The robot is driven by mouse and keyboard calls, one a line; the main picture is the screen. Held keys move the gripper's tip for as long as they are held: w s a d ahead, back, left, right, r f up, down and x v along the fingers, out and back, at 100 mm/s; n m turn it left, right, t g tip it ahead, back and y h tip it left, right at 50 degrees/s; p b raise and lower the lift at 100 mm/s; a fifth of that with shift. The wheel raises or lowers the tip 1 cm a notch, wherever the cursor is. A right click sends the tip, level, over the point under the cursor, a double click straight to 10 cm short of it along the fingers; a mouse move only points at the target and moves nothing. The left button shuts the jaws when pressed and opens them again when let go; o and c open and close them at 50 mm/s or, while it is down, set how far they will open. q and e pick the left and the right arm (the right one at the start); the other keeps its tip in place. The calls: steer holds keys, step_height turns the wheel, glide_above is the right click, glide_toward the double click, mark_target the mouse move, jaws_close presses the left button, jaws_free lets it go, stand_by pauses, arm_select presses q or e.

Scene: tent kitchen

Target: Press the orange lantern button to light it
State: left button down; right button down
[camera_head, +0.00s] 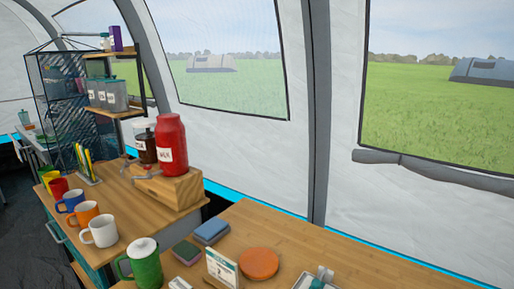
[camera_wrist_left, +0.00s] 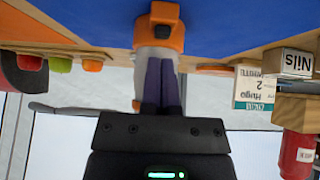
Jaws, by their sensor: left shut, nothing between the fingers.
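The left wrist view looks upside down. In it an orange lantern (camera_wrist_left: 174,43) with a dark part and a pale, greyish body stands at the top centre, by a blue surface. My left gripper (camera_wrist_left: 161,60) is shut and empty, its two dark purple fingers together and pointing at the lantern. The fingertips overlap the pale body in the picture; I cannot tell whether they touch it. I cannot make out a separate button or any glow. Neither the lantern nor my grippers show in the head view.
The blue surface (camera_wrist_left: 240,22) has a wooden edge. A "Nils" block (camera_wrist_left: 296,63) and a "Hugo" card (camera_wrist_left: 254,82) are to the right in the wrist view. The head view shows several mugs, a red jar (camera_head: 171,140), a green mug (camera_head: 144,264) and an orange disc (camera_head: 259,263).

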arm_select(q)
steer(key=shift+f+b, duration=0.8)
steer(key=shift+f, duration=0.3)
stand_by(0.3)
stand_by(0.3)
step_height(320, 180, up, 7)
steer(key=p, duration=0.7)
steer(key=s+a+f+n+g+y, duration=0.2)
steer(key=s+a+f, duration=0.3)
steer(key=s+f, duration=0.3)
steer(key=s+a+f+n+g+y, duration=0.1)
steer(key=s+a+f, duration=0.5)
steer(key=s+f, duration=0.25)
steer(key=s+a+f+g+y, duration=0.1)
steer(key=s+a+f, duration=0.1)
steer(key=s, duration=0.7)
steer(key=s+a+f+n+g+y+b, duration=0.1)
steer(key=s+a, duration=0.3)
steer(key=s, duration=0.5)
steer(key=shift+s+a+f+n+g, duration=0.15)
steer(key=shift+a+f+n+g, duration=0.2)
steer(key=shift+f, duration=0.5)
